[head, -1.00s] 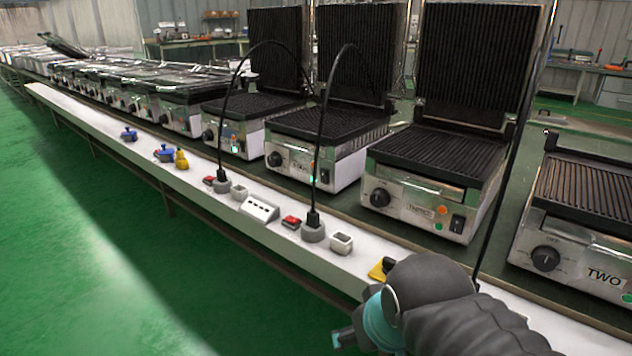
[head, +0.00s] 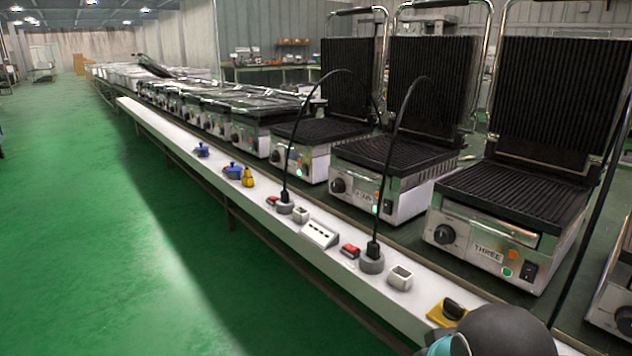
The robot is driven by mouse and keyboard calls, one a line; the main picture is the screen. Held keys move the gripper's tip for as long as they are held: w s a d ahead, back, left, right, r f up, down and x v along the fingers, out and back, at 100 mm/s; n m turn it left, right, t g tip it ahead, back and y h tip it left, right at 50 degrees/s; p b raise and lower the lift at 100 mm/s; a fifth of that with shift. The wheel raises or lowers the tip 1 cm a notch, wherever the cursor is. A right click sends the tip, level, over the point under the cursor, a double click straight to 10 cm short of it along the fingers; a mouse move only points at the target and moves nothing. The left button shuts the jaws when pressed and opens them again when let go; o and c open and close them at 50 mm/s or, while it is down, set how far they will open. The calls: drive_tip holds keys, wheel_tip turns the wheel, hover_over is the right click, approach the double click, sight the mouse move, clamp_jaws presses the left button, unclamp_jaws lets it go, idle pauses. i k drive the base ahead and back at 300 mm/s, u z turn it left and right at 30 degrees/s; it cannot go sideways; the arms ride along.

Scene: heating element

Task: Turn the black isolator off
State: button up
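A black rotary knob (head: 454,308) sits on a yellow plate (head: 438,317) on the white bench strip at lower right in the head view. It is the nearest black-handled switch. Its exact knob angle is hard to tell. My dark grey wrist (head: 505,332) with a teal ring is at the bottom edge, just in front of and right of this isolator. My gripper's fingers are cut off below the frame.
Grill THREE (head: 487,254) stands behind the isolator, its lid raised. White sockets (head: 400,278), red switches (head: 350,251) and plugs with black cables (head: 372,250) line the strip. Blue switches (head: 233,170) and a yellow one (head: 248,178) are farther off. The green floor (head: 120,250) at left is clear.

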sight(452, 310)
drive_tip(key=z, duration=0.45)
drive_tip(key=k, duration=1)
drive_tip(key=z, duration=0.9)
drive_tip(key=i, duration=1.2)
drive_tip(key=u, duration=0.35)
